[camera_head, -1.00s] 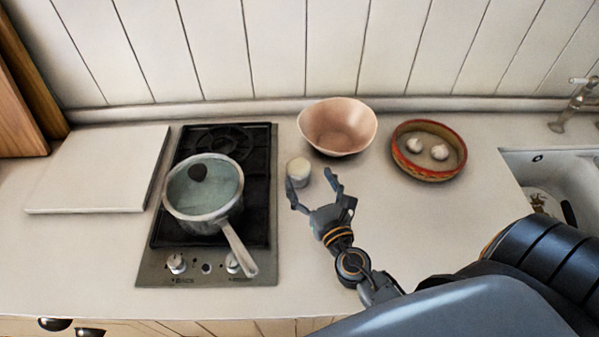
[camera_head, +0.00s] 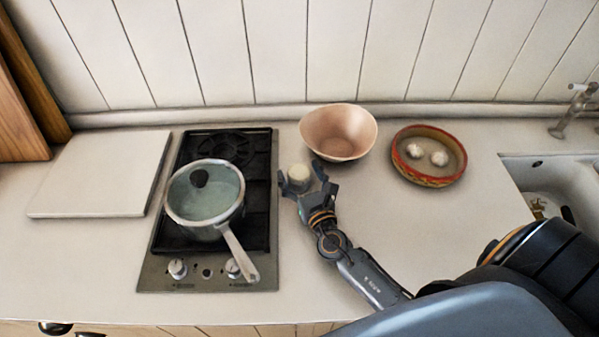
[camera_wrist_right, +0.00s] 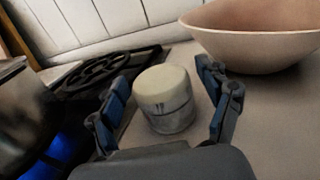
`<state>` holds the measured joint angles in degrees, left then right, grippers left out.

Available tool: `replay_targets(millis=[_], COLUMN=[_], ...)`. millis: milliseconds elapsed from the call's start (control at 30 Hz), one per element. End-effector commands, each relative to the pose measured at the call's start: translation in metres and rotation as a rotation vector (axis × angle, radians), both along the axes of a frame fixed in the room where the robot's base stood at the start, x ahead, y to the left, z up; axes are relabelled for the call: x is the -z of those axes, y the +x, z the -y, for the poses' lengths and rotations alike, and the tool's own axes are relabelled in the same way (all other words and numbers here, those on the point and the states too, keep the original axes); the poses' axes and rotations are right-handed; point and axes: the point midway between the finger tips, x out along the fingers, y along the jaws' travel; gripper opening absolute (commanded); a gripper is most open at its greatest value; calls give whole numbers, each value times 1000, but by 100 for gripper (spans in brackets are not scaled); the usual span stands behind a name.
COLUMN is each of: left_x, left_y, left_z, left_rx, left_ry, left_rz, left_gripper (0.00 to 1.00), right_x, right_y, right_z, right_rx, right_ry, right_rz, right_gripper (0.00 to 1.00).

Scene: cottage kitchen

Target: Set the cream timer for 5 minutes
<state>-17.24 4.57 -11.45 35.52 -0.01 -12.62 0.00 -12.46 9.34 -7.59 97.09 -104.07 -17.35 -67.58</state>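The cream timer (camera_head: 299,173) is a small round cylinder standing on the counter between the hob and the pink bowl. In the right wrist view the timer (camera_wrist_right: 165,97) has a lighter top part above a lower body, with a small dark mark at the seam. My right gripper (camera_head: 302,178) is open, with its fingers on either side of the timer. In the right wrist view the fingers of the gripper (camera_wrist_right: 167,105) stand apart from it, with gaps on both sides. My left gripper is not in view.
A glass-lidded pot (camera_head: 204,194) sits on the black gas hob (camera_head: 262,160) to the left, its handle pointing toward the front. A pink bowl (camera_head: 339,132) stands close behind the timer. A red-rimmed dish (camera_head: 429,178) holds two white items. The front counter is clear.

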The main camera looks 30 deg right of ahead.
Motion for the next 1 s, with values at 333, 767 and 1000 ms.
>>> replay_targets(millis=[333, 767, 1000], left_x=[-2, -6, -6], left_y=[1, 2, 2], left_z=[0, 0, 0], left_rx=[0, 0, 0], left_ry=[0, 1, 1], left_rz=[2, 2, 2], left_gripper=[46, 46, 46], right_x=[-1, 0, 0], right_y=[0, 0, 0], right_z=[-1, -1, 0], right_rx=[14, 114, 114], right_ry=[3, 0, 0], right_rz=[1, 0, 0], right_gripper=[25, 25, 80])
